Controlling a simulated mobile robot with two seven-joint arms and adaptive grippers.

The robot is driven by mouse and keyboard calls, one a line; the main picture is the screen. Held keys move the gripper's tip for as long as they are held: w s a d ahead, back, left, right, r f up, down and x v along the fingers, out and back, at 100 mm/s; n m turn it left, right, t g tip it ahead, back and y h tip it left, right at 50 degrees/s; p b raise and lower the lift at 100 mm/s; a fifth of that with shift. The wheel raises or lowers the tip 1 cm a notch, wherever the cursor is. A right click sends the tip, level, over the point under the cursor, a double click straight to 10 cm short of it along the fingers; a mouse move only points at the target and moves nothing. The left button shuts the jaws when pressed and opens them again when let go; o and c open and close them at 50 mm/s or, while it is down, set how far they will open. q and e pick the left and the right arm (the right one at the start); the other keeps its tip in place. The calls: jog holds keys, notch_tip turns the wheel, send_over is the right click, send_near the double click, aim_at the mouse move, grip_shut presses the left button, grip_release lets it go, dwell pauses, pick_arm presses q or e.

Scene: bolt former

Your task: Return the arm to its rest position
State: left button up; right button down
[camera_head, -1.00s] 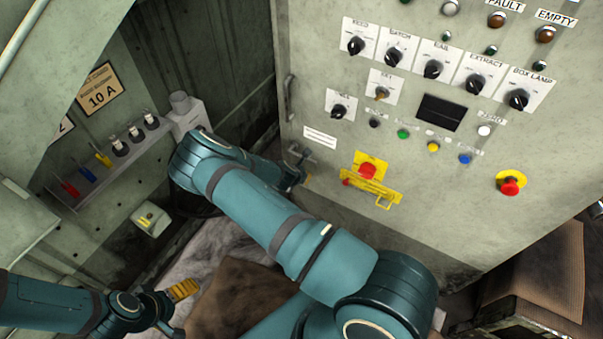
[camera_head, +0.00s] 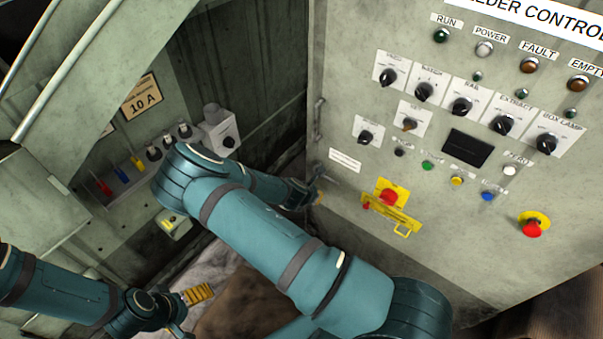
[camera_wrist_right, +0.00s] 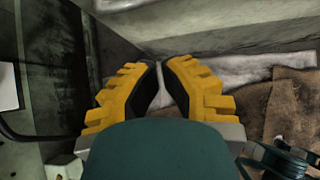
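My right arm (camera_head: 265,235), teal with dark bands, reaches up from the lower right and bends back toward the panel. Its gripper (camera_head: 312,192) is small and partly hidden in the head view, near the lower left edge of the control panel (camera_head: 345,220). In the right wrist view the yellow ridged fingers of this gripper (camera_wrist_right: 161,66) have their tips nearly together, with nothing visible between them. My left gripper (camera_head: 190,308) is at the lower left; one yellow finger shows and the other is unclear, so its opening cannot be told.
The panel carries several black knobs (camera_head: 462,107), coloured buttons and a red emergency button (camera_head: 533,226). At left, a ledge has red, blue and yellow parts (camera_head: 121,174) and a grey box with a knob (camera_head: 221,133). Brown sheeting (camera_head: 240,310) lies below.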

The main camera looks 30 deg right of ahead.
jog(key=s+a+f+m+g+y, duration=0.2)
jog(key=s+a+m+y, duration=0.1)
jog(key=s+a+m, duration=0.35)
jog(key=s+a+f+m+g+y, duration=0.1)
jog(key=s+a+f+m+y, duration=0.2)
jog(key=s+a+m, duration=0.3)
jog(key=s+a+r+m+y, duration=0.3)
jog(key=a+r+m+y, duration=0.1)
jog(key=a+r+m, duration=0.6)
jog(key=shift+s+a+r+m+t+y, duration=0.15)
jog(key=shift+s+a+m+t+y, duration=0.2)
jog(key=shift+a+m, duration=0.5)
